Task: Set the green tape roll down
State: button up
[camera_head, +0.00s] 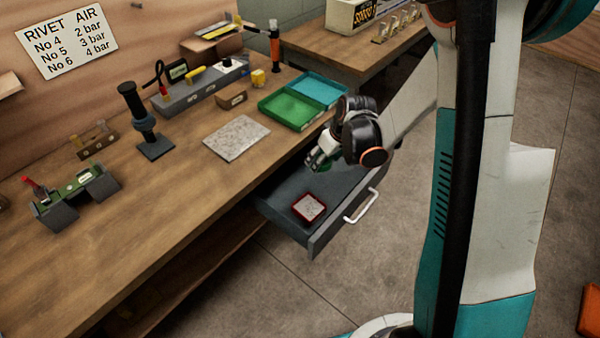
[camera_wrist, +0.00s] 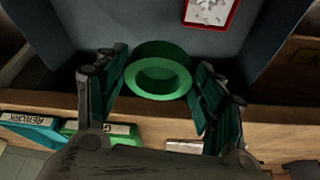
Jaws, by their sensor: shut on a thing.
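The green tape roll (camera_wrist: 158,72) sits between the two fingers of my gripper (camera_wrist: 158,88) in the wrist view, its round hole facing the camera. My gripper is shut on it, one finger on each side. In the head view my gripper (camera_head: 320,160) hangs over the back part of the open grey drawer (camera_head: 283,204). The roll is mostly hidden by my gripper there. I cannot tell whether the roll touches the drawer floor.
A red-rimmed box (camera_head: 309,207) lies in the drawer's front part; it also shows in the wrist view (camera_wrist: 210,12). Green (camera_head: 290,110) and teal (camera_head: 320,89) trays stand on the workbench (camera_head: 190,185) above. Drawer floor around the box is bare. The drawer has a white handle (camera_head: 361,207).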

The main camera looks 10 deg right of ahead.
jog(key=w, duration=0.1)
jog(key=w+d+f+n, duration=0.1)
jog(key=w+n, duration=0.1)
jog(key=shift+d+f+y, duration=0.25)
jog(key=shift+d+y, duration=0.15)
jog(key=b, duration=0.5)
send_near(302, 176)
jog(key=s+d+f, duration=0.1)
jog(key=s+f, duration=0.1)
jog(key=s+d+f, duration=0.2)
jog(key=shift+s+d+f, duration=0.25)
jog(key=shift+d, duration=0.05)
jog(key=shift+w+a+r+b, duration=0.25)
jog(key=shift+w+a+b, duration=0.1)
jog(key=shift+w+a, duration=1)
jog(key=shift+w, duration=0.45)
jog(key=w+a, duration=0.1)
jog(key=w+a+b, duration=0.1)
jog(key=w, duration=0.1)
jog(key=shift+a, duration=0.15)
jog(key=shift+s+f+b, duration=0.1)
jog(key=shift+f+b, duration=0.4)
jog(key=shift+f, duration=0.1)
